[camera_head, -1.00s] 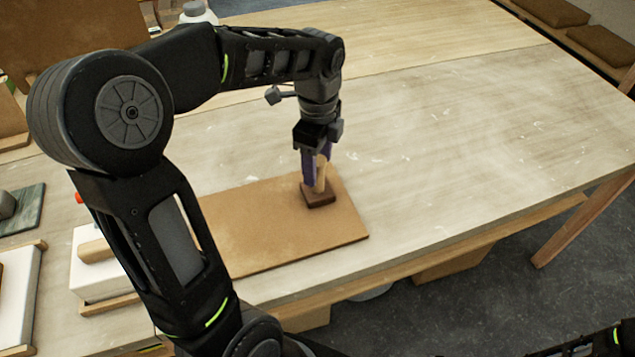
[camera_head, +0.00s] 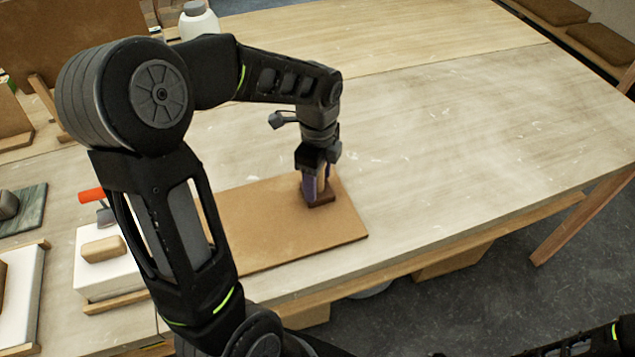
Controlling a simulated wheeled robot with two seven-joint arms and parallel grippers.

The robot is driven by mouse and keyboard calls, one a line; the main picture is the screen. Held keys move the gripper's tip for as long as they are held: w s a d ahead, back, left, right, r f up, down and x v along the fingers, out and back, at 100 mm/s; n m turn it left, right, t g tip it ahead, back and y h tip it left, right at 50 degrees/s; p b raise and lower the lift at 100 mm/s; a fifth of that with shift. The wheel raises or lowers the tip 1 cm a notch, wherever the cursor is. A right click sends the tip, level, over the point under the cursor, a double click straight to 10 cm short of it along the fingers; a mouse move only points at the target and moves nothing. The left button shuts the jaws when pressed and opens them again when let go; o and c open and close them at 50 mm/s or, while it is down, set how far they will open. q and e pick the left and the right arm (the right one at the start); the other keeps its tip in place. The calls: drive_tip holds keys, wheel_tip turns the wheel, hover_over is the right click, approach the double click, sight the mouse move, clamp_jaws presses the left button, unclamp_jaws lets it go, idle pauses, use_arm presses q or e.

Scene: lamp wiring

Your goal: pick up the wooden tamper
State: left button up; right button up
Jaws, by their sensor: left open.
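The wooden tamper has a dark brown square base (camera_head: 320,199) and a light wooden handle (camera_head: 321,181). It stands upright on a tan board (camera_head: 270,228) near the board's right part. My left gripper (camera_head: 316,186) points down over the tamper, with its purple-lined fingers open on either side of the handle. The fingertips are low, close to the base. The gripper hides the top of the handle. Whether a finger touches the handle cannot be told. My right gripper is not in view; only a bit of dark arm shows at the bottom right.
White blocks with a wooden handle piece (camera_head: 103,249) sit on the left, near a red-handled tool (camera_head: 91,196). A white bottle (camera_head: 198,20) stands at the back. The table (camera_head: 470,130) is clear to the right, up to its front edge.

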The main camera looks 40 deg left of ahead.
use_arm(q)
clamp_jaws()
idle(0.5)
